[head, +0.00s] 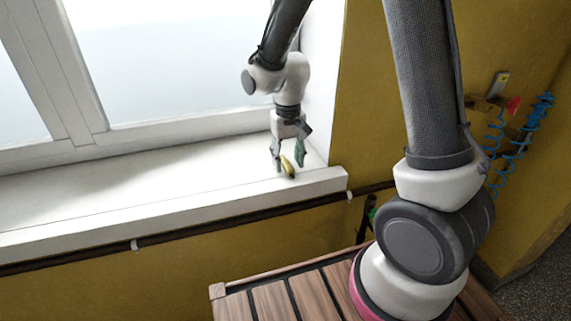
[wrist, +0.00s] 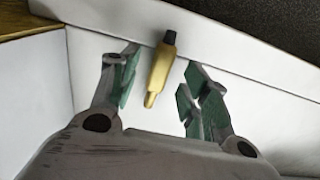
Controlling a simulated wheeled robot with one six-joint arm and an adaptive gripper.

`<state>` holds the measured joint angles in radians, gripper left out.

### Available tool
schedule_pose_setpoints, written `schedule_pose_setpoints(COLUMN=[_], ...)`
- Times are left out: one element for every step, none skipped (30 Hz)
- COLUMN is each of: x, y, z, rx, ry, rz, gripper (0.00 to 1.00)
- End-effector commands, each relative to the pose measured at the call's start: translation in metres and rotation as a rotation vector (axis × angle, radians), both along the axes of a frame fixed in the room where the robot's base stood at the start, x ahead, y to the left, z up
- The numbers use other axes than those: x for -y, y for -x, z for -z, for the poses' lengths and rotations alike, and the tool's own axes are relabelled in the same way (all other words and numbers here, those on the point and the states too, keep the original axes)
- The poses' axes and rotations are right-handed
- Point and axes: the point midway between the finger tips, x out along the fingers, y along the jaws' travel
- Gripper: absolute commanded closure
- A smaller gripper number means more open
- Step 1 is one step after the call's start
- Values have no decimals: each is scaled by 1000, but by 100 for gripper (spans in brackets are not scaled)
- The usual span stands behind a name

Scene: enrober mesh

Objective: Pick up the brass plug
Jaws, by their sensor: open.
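The brass plug (wrist: 160,68) is a small gold-coloured piece with a black end, lying on the white windowsill in the wrist view. In the head view the brass plug (head: 288,166) shows near the sill's right end. My gripper (wrist: 158,88) is open, with its green-padded fingers on either side of the plug. Gaps show between the plug and both fingers in the wrist view. In the head view my gripper (head: 287,158) is low over the sill, pointing down. I cannot tell whether the fingertips touch the sill.
The white windowsill (head: 130,190) runs along the window, with clear room to the left. A white window reveal (head: 318,80) rises close to the right of my gripper. A dark pipe (head: 200,231) runs below the sill. A blue coiled hose (head: 525,130) hangs on the right wall.

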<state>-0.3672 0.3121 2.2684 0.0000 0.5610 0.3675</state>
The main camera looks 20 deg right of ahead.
Motion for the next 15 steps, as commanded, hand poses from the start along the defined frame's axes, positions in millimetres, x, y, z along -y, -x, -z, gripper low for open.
schedule_pose_setpoints(x=[0,0,0,0,0,0,0,0,0,0,0,0,0,0,0], y=[1,1,1,1,1,1,1,1,1,1,1,1,1,0,0], z=[7,10,14,15,16,17,17,17,17,17,16,16,16,16,16], rx=[-3,-3,-2,-2,-1,-1,-1,0,0,0,0,0,0,0,0], ry=[1,1,1,1,1,0,0,0,0,0,0,0,0,0,0], rz=[0,0,0,0,0,0,0,0,0,0,0,0,0,0,0], gripper=[54,54,54,54,54,54,54,54,54,54,54,61,66,72,79])
